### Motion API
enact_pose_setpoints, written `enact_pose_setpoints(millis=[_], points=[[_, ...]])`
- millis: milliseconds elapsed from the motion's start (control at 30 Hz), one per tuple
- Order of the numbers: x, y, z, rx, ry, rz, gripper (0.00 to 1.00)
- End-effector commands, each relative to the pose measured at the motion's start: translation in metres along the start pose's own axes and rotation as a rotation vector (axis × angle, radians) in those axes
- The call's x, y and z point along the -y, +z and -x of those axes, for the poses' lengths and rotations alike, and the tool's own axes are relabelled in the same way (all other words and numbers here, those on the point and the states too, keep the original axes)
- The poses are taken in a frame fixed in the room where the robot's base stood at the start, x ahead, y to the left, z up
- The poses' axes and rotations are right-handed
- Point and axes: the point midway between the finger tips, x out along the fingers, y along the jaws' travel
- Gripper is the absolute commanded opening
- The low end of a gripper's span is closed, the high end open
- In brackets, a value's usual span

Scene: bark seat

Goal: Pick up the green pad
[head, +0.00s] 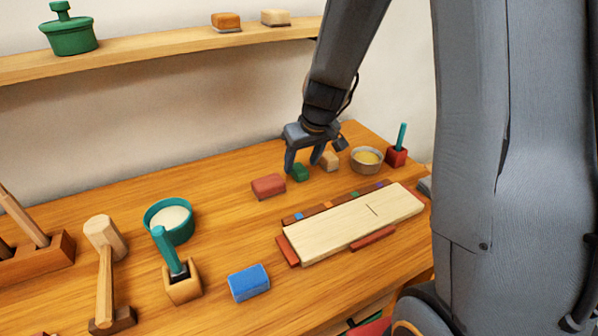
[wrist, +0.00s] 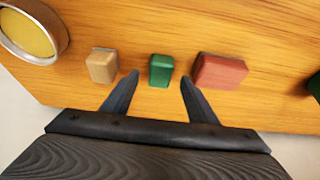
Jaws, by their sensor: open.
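The green pad (head: 299,173) is a small dark green block on the wooden table, between a red block and a tan block. In the wrist view the green pad (wrist: 161,70) lies just past my fingertips, centred across the gap between them. My gripper (head: 303,170) is low over the back of the table, open and empty. In the wrist view my gripper (wrist: 160,78) has its fingers apart, with the pad not between them along most of their length. Whether the fingertips touch the table cannot be told.
A red block (wrist: 220,70) sits close right of the pad, near the right fingertip; a tan block (wrist: 102,66) sits left, near the left fingertip. A bowl of yellow stuff (head: 367,159), a red holder (head: 396,156), a pale board (head: 350,222) and a blue block (head: 249,283) stand around.

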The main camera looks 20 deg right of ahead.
Motion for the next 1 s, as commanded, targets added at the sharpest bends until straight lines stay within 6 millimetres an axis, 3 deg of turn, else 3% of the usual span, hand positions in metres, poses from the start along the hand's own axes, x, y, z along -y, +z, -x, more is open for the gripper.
enact_pose_setpoints(millis=[200,467,533,767,1000], points=[[0.000,0.000,-0.025,0.001,0.000,-0.002,0.53],[0.000,-0.001,-0.028,0.000,0.001,-0.001,0.53],[0.000,-0.001,-0.028,0.000,0.001,-0.001,0.46],[0.000,-0.001,-0.028,0.000,0.001,-0.002,0.08],[0.000,-0.001,-0.026,-0.001,0.001,-0.001,0.07]])
